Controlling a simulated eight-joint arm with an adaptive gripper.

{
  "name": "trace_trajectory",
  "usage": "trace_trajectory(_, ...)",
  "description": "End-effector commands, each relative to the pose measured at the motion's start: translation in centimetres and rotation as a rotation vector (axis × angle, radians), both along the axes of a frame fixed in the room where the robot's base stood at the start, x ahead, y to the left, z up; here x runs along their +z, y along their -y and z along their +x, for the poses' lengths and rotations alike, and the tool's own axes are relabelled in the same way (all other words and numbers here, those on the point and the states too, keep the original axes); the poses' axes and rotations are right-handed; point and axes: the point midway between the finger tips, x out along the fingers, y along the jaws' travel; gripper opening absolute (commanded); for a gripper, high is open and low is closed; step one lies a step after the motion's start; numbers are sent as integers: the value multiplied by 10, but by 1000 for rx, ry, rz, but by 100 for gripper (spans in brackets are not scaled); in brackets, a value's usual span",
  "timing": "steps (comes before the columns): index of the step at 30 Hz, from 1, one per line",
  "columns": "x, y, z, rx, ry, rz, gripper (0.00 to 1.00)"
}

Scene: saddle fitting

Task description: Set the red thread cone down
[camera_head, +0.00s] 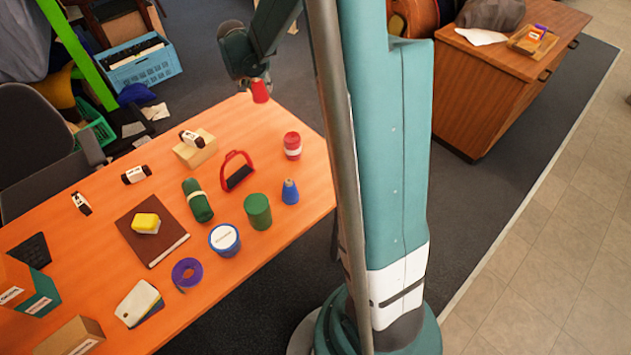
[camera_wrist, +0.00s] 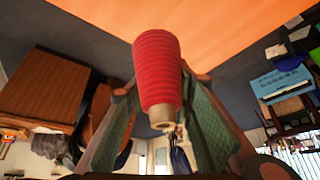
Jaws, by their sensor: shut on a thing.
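The red thread cone (camera_head: 260,91) is held by my gripper (camera_head: 252,84) above the far edge of the orange table (camera_head: 226,130). In the wrist view the cone (camera_wrist: 159,70) sits between the two green fingers (camera_wrist: 160,110), which are shut on it. Its pale core end points toward the wrist camera. The cone looks clear of the table top, though the exact height is hard to tell.
The table's far edge near the cone is bare.

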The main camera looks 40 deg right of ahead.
Motion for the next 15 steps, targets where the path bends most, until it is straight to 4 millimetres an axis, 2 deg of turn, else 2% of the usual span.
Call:
trace_trajectory(1,0,-2,-17,-45,0,0,5)
trace_trajectory(15,0,-7,-179,-541,19,10,5)
